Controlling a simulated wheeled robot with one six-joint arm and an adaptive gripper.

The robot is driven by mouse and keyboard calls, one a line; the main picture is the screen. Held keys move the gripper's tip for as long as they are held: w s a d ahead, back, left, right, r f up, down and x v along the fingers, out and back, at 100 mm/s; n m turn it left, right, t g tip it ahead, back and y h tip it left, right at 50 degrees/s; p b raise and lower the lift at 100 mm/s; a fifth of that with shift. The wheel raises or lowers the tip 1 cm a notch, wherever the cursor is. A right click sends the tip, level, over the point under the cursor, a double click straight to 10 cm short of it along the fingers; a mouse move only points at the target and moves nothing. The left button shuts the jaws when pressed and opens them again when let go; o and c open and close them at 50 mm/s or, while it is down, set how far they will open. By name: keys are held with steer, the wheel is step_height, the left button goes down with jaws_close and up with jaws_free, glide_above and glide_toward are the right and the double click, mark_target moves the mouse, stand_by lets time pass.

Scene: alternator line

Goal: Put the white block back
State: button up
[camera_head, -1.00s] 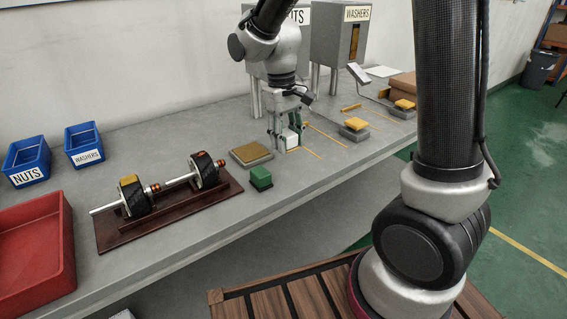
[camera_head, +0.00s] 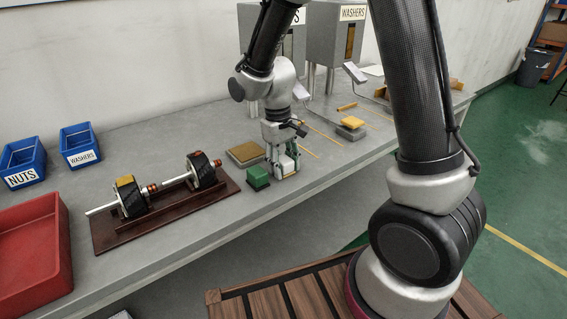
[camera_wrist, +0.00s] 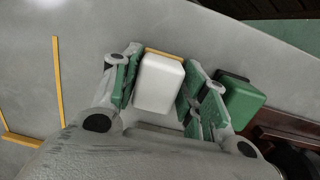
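The white block (camera_wrist: 160,82) sits between the green-padded fingers of my gripper (camera_wrist: 160,88) in the wrist view, with the pads close against both sides. A thin yellow edge (camera_wrist: 165,55) shows at its far side. In the head view my gripper (camera_head: 284,167) points down, low at the table's front part, just right of the green block (camera_head: 257,177). The white block is mostly hidden by the fingers there. Whether it touches the table is not clear.
The green block also stands close beside the right finger in the wrist view (camera_wrist: 240,100). A yellow-topped grey block (camera_head: 246,153) lies behind it. A brown stand (camera_head: 217,197) carries a shaft with rotors on the left. Yellow lines mark the table (camera_wrist: 58,80).

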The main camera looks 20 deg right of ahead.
steer(key=shift+o, duration=1)
steer(key=shift+r, duration=0.15)
step_height(320, 180, up, 12)
steer(key=s+d+r+m+t, duration=0.1)
steer(key=s+d+r+t, duration=0.1)
steer(key=s+d+r, duration=0.2)
steer(key=s+d+r+m+t, duration=0.2)
steer(key=s+d+r+t, duration=0.1)
steer(key=s+d, duration=0.8)
steer(key=s+r, duration=0.1)
steer(key=s, duration=0.3)
steer(key=shift+r+m+y, duration=0.3)
steer(key=shift+r+y, duration=0.05)
steer(key=shift+y, duration=0.05)
